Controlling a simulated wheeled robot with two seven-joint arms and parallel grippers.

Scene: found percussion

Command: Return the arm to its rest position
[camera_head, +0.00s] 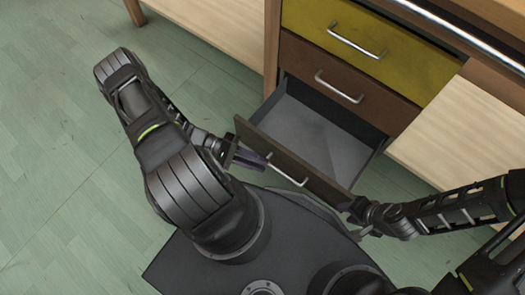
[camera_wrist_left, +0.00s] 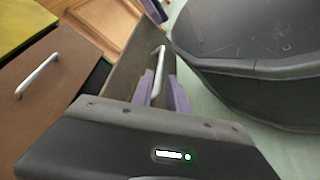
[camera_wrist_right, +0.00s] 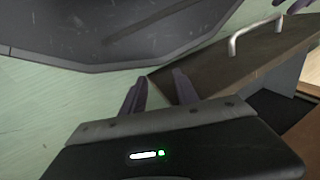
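The lowest drawer (camera_head: 315,137) of the cabinet is pulled out and empty, with a dark front panel and a silver bar handle (camera_head: 287,170). My left gripper (camera_head: 252,161) is at the left end of this handle, outside the drawer front. In the left wrist view, its two purple fingers (camera_wrist_left: 161,92) stand apart with the handle (camera_wrist_left: 158,75) showing between them; whether they touch it is unclear. My right gripper (camera_head: 354,210) is by the right end of the drawer front. In the right wrist view, its fingers (camera_wrist_right: 159,90) are apart, with nothing between them.
A mustard drawer (camera_head: 352,48) and a brown drawer (camera_head: 345,83), both closed with bar handles, sit above the open one. Pale wooden panels (camera_head: 455,130) flank the stack. Green floor (camera_head: 60,170) is clear to the left. My dark base lies close below the drawer front.

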